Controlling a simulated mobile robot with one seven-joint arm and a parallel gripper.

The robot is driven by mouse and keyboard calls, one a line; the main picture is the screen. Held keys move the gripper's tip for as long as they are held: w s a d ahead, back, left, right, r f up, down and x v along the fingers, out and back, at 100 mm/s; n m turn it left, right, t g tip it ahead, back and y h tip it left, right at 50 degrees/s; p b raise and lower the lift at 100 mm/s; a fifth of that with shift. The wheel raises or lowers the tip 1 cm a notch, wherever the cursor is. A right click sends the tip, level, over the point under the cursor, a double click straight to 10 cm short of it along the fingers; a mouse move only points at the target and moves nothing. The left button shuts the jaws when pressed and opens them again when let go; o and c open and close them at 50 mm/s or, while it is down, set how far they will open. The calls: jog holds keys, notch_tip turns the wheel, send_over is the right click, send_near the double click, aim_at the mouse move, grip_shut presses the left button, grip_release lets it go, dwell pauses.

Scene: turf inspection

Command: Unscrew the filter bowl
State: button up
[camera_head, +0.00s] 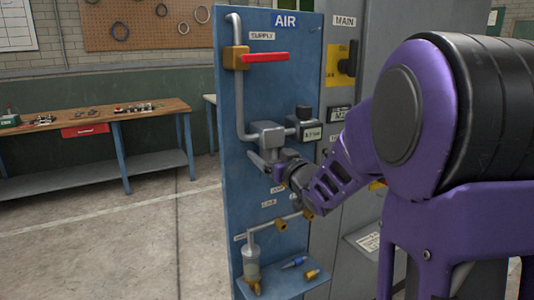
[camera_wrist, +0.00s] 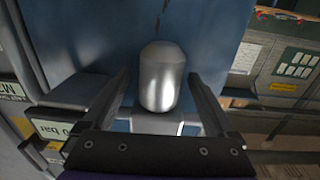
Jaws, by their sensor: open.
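The filter bowl (camera_wrist: 161,76) is a smooth silver cylinder with a rounded end, in the middle of the wrist view. My gripper (camera_wrist: 160,92) has its two dark fingers apart, one on each side of the bowl. Gaps show between the fingers and the bowl, so neither finger seems to touch it. In the head view my gripper (camera_head: 277,169) is at the blue air panel (camera_head: 234,190), just below the grey filter housing (camera_head: 269,134). There my gripper and arm mostly hide the bowl.
A red supply handle (camera_head: 265,57) and grey pipe are above. Below, a clear jar (camera_head: 251,264) hangs over a small blue shelf (camera_head: 284,283) with small fittings. Grey cabinets stand to the right. A workbench (camera_head: 93,114) is at left, with open floor before it.

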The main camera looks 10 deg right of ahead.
dwell(0.3)
grip_shut()
jog(key=shift+f+b, duration=0.1)
jog(key=shift+b, duration=0.3)
dwell(0.3)
jog(key=m+h+b, duration=0.1)
jog(key=b, duration=0.1)
jog(key=shift+a+h+b, duration=0.1)
jog(key=shift+h+b, duration=0.3)
jog(key=shift+r+m+h, duration=0.2)
jog(key=shift+m+h, duration=0.2)
jog(key=shift+h, duration=0.1)
jog(key=shift+w, duration=0.1)
jog(key=shift+f, duration=0.15)
jog(key=shift+f, duration=0.45)
jog(key=shift+f, duration=0.1)
